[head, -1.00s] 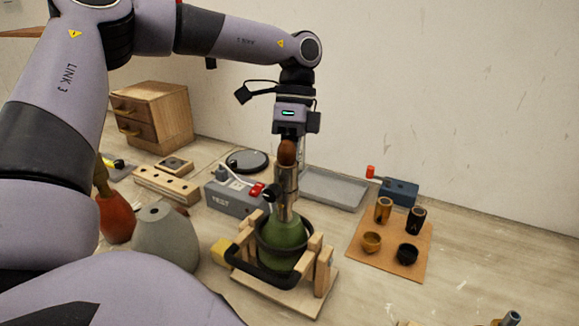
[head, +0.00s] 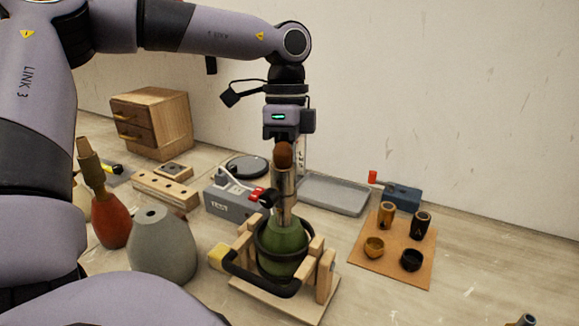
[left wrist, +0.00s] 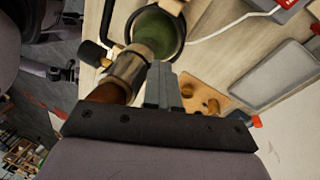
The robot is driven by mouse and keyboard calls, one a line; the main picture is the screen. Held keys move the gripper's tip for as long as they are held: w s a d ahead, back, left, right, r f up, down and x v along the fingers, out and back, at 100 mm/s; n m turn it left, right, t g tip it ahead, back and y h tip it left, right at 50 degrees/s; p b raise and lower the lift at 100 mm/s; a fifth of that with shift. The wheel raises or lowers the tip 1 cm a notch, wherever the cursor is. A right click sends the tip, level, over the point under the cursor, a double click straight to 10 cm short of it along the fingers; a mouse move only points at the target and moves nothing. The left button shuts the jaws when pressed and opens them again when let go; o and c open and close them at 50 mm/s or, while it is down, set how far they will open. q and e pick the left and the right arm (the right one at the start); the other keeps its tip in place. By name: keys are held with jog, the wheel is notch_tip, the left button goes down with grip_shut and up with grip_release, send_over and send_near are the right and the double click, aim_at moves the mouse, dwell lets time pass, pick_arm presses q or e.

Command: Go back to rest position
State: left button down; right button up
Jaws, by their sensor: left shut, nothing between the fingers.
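My left gripper (head: 300,163) hangs pointing down at the top of the green lamp (head: 284,236). Its fingers also show in the left wrist view (left wrist: 163,84), closed together with nothing between them. The lamp stands upright in a wooden cradle (head: 325,274) with a black handle. Its metal neck (head: 285,190) and brown top (head: 283,154) are in front of the gripper in the head view. In the left wrist view the brown top (left wrist: 107,91) and metal neck (left wrist: 126,71) lie just left of the fingers. My right gripper is not clearly seen.
A red vase (head: 110,220) and a grey vase (head: 162,252) stand left of the cradle. A grey test box (head: 230,203), a grey tray (head: 334,195) and a blue box (head: 402,197) are behind. A brown board (head: 386,268) with small cups is at right.

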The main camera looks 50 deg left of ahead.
pick_arm(q)
jog(key=v, duration=0.7)
jog(key=shift+s, duration=0.1)
